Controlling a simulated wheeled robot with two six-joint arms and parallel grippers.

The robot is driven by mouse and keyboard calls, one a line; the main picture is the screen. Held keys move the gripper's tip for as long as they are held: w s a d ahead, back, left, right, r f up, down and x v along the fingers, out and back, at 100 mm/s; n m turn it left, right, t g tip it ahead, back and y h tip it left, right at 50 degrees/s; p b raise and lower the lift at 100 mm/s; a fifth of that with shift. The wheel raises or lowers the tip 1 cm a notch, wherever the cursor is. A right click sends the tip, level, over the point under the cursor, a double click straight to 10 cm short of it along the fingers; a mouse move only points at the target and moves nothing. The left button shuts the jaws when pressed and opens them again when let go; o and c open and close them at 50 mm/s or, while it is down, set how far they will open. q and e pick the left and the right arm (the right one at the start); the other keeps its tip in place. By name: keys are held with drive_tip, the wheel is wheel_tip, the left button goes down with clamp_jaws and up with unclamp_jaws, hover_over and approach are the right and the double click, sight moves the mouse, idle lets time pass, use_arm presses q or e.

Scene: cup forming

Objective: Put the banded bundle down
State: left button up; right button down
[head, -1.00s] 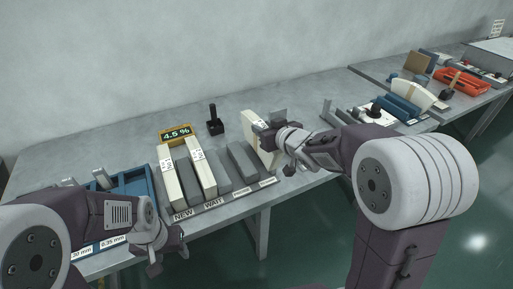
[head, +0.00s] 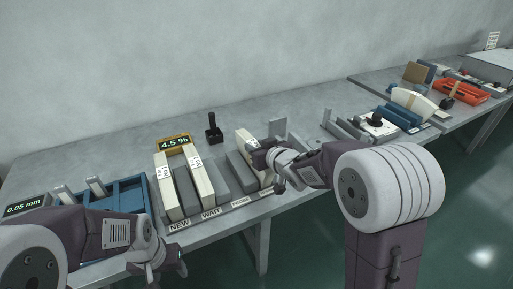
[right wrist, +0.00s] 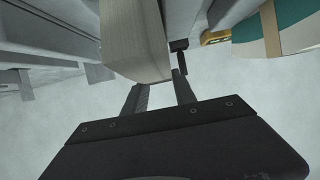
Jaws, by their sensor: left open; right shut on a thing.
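A cream banded bundle (head: 245,141) stands upright over the right end of the grey labelled rack (head: 222,213). My right gripper (head: 258,155) is shut on the bundle's right side, partly hiding it. In the right wrist view a pale block (right wrist: 137,45) lies just beyond the right gripper's fingers (right wrist: 160,92). I cannot tell whether the bundle's bottom touches the rack. Two more cream bundles stand in the rack: one in the NEW place (head: 167,190) and one beside it (head: 200,178). My left gripper (head: 166,270) is open and empty at the front edge of the table.
Grey blocks stand between the bundles. A yellow-framed display reading 4.5 % (head: 174,143) and a black upright handle (head: 213,130) are behind the rack. A blue tray (head: 128,196) is at its left. Fixtures and a white fan-shaped piece (head: 414,103) are at the right.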

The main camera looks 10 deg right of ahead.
drive_tip(key=c, duration=1)
unclamp_jaws()
drive_tip(key=shift+f, duration=0.1)
drive_tip(key=shift+r, duration=0.3)
drive_tip(key=p+v, duration=0.3)
drive_tip(key=v, duration=0.9)
drive_tip(key=shift+p, duration=0.3)
